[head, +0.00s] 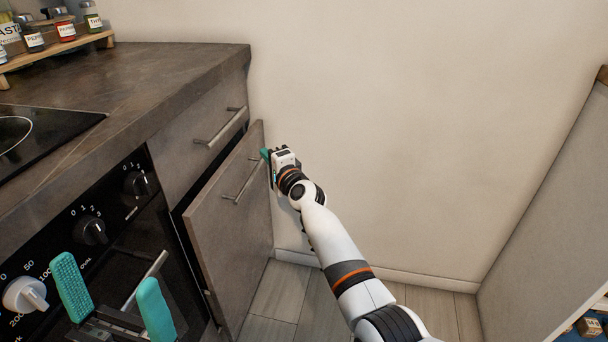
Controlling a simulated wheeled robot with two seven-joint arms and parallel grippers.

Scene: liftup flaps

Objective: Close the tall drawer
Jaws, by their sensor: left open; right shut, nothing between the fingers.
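The tall drawer (228,225) is the grey-brown front below a shallower top drawer, right of the oven. It stands a little out from the cabinet, with a dark gap along its left and top edges. Its bar handle (243,180) is near the top. My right gripper (267,155) is shut and empty at the drawer front's upper right edge; its teal fingertip is at or close to that edge, and I cannot tell whether they touch. My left gripper (113,298) is open and empty in front of the oven at the lower left.
The top drawer (205,140) has its own handle, and a dark gap shows at its right edge. The oven (100,225) with knobs and a handle is on the left. A plain wall (400,120) stands behind my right arm. A panel (550,230) bounds the right.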

